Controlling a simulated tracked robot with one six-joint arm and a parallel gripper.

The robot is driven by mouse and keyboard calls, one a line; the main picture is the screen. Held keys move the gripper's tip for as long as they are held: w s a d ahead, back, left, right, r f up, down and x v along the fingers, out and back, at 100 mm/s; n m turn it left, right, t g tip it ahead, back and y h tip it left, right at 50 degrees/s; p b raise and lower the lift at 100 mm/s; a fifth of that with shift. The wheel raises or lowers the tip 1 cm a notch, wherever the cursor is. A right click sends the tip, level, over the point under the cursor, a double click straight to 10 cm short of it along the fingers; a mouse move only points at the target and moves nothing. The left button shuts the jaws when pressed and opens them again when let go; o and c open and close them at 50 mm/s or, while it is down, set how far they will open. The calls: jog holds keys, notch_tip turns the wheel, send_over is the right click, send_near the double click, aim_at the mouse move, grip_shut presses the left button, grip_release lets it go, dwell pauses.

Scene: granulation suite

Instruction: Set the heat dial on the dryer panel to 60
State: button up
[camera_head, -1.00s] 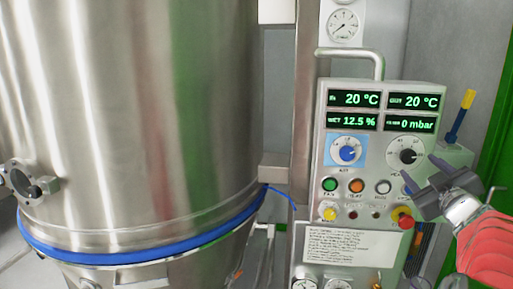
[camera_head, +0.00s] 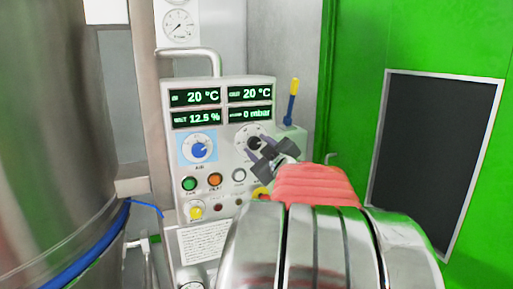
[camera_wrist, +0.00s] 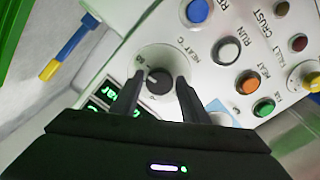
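The heat dial (camera_head: 254,143) is a black knob on a white disc at the right of the dryer panel (camera_head: 235,90). In the wrist view its knob (camera_wrist: 159,82) sits beside the printed word HEAT, with a pale mark at its left side. My gripper (camera_head: 262,152) is open at the dial and partly covers it in the head view. In the wrist view my two dark fingertips (camera_wrist: 160,84) stand on either side of the knob, with a gap visible. Whether they touch it cannot be told. The exact dial reading is too small to tell.
A blue dial (camera_head: 199,149) is left of the heat dial. Green (camera_head: 190,184) and orange (camera_head: 215,180) buttons sit below it. Displays (camera_head: 195,96) read 20 °C, 20 °C, 12.5 % and 0 mbar. A steel vessel (camera_head: 50,130) is at left, a green wall (camera_head: 350,100) at right.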

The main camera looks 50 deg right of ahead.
jog(key=c, duration=0.7)
jog(key=shift+m, duration=1.1)
jog(key=o, duration=1.1)
jog(key=shift+c, duration=0.2)
